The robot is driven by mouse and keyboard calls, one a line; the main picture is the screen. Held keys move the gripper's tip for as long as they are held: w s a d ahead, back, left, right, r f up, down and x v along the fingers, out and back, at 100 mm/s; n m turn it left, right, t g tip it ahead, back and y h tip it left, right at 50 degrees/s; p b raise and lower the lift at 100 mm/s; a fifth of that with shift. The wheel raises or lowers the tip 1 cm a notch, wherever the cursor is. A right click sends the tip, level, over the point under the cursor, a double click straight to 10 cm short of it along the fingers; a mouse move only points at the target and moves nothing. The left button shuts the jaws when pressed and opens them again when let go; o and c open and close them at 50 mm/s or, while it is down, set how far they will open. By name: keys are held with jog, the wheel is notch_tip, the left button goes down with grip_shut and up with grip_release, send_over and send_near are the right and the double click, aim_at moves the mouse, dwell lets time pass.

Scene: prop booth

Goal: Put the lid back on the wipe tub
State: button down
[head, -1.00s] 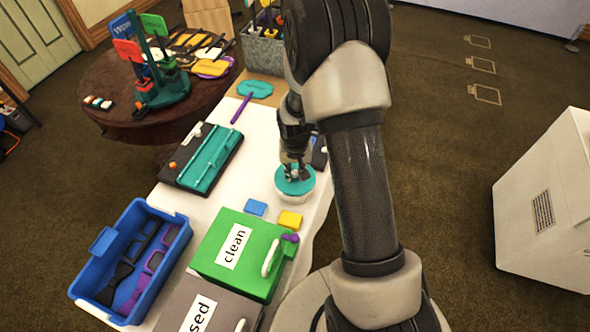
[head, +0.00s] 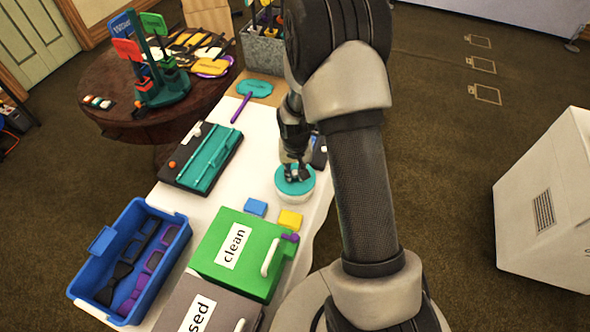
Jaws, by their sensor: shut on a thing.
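The wipe tub (head: 296,196) is a short white round tub on the white table, right of the black and teal tray. The teal lid (head: 286,186) is at the top of the tub and appears level; I cannot tell whether it is fully seated. My gripper (head: 295,176) points down over the lid and is shut on it, most likely at a knob in its middle. The fingers hide the middle of the lid, and my arm hides part of the table behind it.
Blue (head: 255,207) and yellow (head: 290,220) blocks lie in front of the tub. A green "clean" box (head: 262,284) and a blue crate (head: 178,246) of glasses stand nearer. The black and teal tray (head: 180,176) lies left. The table's right edge is close to the tub.

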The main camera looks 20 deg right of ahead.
jog(key=c, duration=1.4)
grip_release()
jog(key=o, duration=0.5)
jog(key=shift+r+p, duration=2.4)
jog(key=shift+r, duration=1.15)
jog(key=shift+c, duration=0.3)
